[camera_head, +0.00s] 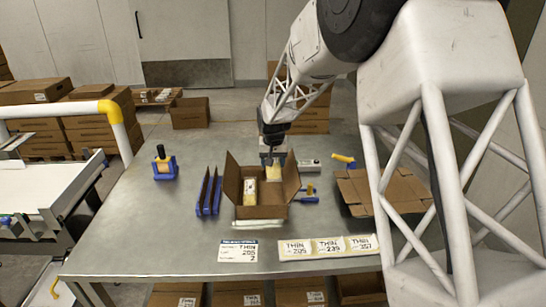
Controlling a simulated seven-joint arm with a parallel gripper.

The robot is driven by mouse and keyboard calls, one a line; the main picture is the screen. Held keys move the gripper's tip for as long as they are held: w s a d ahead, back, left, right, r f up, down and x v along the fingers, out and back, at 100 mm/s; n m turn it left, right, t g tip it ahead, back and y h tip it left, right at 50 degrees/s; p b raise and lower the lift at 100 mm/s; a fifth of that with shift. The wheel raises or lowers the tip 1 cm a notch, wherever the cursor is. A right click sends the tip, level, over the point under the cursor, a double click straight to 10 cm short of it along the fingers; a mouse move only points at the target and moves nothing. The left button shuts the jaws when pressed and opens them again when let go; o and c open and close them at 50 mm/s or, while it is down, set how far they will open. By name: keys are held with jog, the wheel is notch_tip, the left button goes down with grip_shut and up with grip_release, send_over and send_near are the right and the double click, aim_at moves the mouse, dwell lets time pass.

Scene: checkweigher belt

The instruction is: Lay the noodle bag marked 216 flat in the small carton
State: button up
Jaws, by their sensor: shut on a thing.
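The small carton (262,212) stands open on the metal table, its side flaps spread outward. A pale noodle bag (250,192) lies inside, at the left. My gripper (273,157) points down over the back right of the carton, shut on a yellowish noodle bag (273,173). The held bag hangs roughly upright at the carton's opening; I cannot tell whether it touches the carton. No number is readable on either bag, so I cannot tell which is marked 216. The carton floor is mostly hidden.
Blue upright dividers (209,192) stand left of the carton, with a blue holder (164,166) farther left. A blue tool (306,196) and an open brown carton (383,190) are at the right. Label cards (327,247) lie along the front edge. The table's left front is clear.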

jog(key=shift+f, duration=4.3)
jog(key=o, duration=1.2)
jog(key=shift+c, duration=0.8)
jog(key=shift+a, duration=0.2)
jog(key=shift+r, duration=0.1)
